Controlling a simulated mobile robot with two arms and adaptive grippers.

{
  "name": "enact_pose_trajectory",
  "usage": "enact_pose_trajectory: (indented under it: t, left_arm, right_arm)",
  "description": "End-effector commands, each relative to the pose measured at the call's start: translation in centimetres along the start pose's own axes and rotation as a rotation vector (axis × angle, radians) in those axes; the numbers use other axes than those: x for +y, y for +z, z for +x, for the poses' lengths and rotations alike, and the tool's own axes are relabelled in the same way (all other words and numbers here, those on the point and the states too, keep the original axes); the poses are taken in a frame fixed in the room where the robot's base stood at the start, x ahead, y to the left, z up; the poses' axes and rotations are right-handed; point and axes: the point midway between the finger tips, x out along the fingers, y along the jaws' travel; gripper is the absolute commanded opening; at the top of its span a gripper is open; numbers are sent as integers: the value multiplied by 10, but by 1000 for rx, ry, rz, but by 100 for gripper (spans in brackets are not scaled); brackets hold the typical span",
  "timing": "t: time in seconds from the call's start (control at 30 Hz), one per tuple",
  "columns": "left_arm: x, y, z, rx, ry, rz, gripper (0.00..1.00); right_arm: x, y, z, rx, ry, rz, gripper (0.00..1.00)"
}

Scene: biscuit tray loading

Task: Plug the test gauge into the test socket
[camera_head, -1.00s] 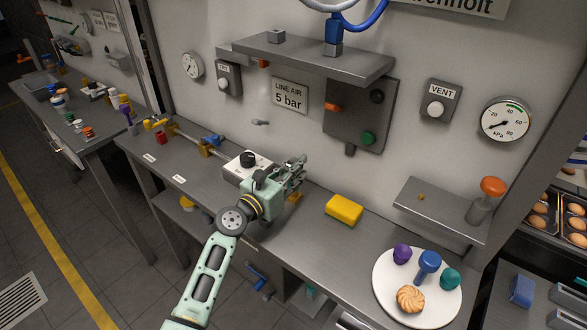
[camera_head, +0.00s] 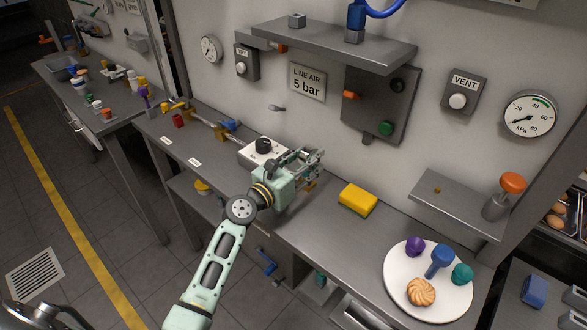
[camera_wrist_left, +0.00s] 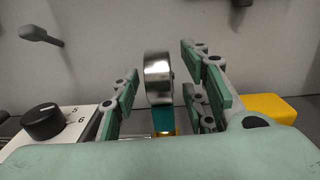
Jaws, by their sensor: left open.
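My left gripper (camera_head: 312,158) is over the worktop, just right of a white box with a black knob. In the left wrist view its fingers (camera_wrist_left: 160,90) are open. Between them stands a round metal body, seen edge-on, on a teal stem; it looks like the test gauge (camera_wrist_left: 159,78). Gaps show on both sides of it. A brass-coloured piece (camera_wrist_left: 164,133) shows at the stem's foot; I cannot tell whether it is the test socket or whether the stem is in it. My right gripper is not in view.
The white knob box (camera_head: 250,160) is close left of the gripper. A yellow sponge (camera_head: 358,200) lies to the right. A white plate (camera_head: 400,298) with a biscuit and coloured pieces is further right. A shelf (camera_head: 340,42) overhangs the back. Worktop between gripper and sponge is clear.

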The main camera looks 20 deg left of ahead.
Motion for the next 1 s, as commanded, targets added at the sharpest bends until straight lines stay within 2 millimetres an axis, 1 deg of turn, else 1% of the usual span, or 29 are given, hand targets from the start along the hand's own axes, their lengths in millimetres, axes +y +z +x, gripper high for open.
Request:
enact_pose_trajectory:
  t: [0.3,0.4,0.5,0.6,0.7,1.0]
  left_arm:
    - [0,-2,-68,5,0,2,41]
    - [0,-1,-85,4,-1,2,41]
    - [0,-1,-98,2,0,0,41]
    - [0,0,-105,2,0,2,41]
    - [0,0,-108,1,-1,1,41]
    - [0,0,-108,1,-1,1,41]
  right_arm:
    - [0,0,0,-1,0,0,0]
    - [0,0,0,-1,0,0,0]
    - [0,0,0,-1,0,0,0]
    - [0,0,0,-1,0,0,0]
    - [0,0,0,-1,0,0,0]
    - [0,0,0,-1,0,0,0]
